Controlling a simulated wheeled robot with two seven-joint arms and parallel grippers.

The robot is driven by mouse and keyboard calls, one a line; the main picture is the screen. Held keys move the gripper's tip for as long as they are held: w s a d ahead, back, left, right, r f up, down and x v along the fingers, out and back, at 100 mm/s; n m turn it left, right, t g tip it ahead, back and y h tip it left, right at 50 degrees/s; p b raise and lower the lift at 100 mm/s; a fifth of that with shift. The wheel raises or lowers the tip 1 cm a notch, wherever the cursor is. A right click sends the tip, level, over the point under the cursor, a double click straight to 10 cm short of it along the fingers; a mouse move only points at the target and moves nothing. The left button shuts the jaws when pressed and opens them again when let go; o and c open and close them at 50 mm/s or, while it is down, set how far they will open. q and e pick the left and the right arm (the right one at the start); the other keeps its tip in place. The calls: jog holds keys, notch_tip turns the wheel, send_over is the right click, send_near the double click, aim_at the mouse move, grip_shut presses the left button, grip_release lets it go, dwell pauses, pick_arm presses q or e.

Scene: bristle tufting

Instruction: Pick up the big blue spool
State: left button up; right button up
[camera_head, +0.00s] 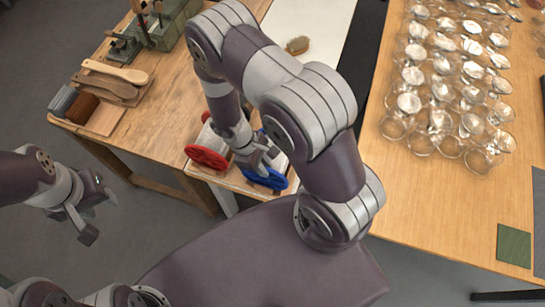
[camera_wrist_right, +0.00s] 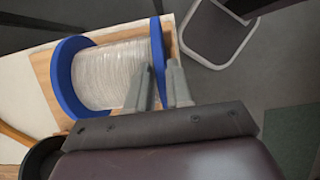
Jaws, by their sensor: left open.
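The big blue spool (camera_head: 265,180) lies on its side at the table's front edge. In the right wrist view it shows two blue flanges and pale wound thread (camera_wrist_right: 112,75). My right gripper (camera_head: 262,158) is down at the spool. In the right wrist view its two fingers (camera_wrist_right: 158,82) stand on either side of the right-hand blue flange (camera_wrist_right: 158,50). Whether they press on the rim, I cannot tell. My left gripper (camera_head: 88,215) is open and empty, off the table at the left.
A red spool (camera_head: 206,157) lies just left of the blue one. Wooden brush blanks (camera_head: 115,78) and a green tool (camera_head: 160,30) are on the wooden table. A brush (camera_head: 297,45) lies on the white surface. Many glass dishes (camera_head: 440,118) cover the right table.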

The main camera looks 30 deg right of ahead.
grip_shut()
jog(key=shift+a+r, duration=0.1)
jog(key=shift+a, duration=0.15)
pick_arm(q)
jog(key=shift+a, duration=0.3)
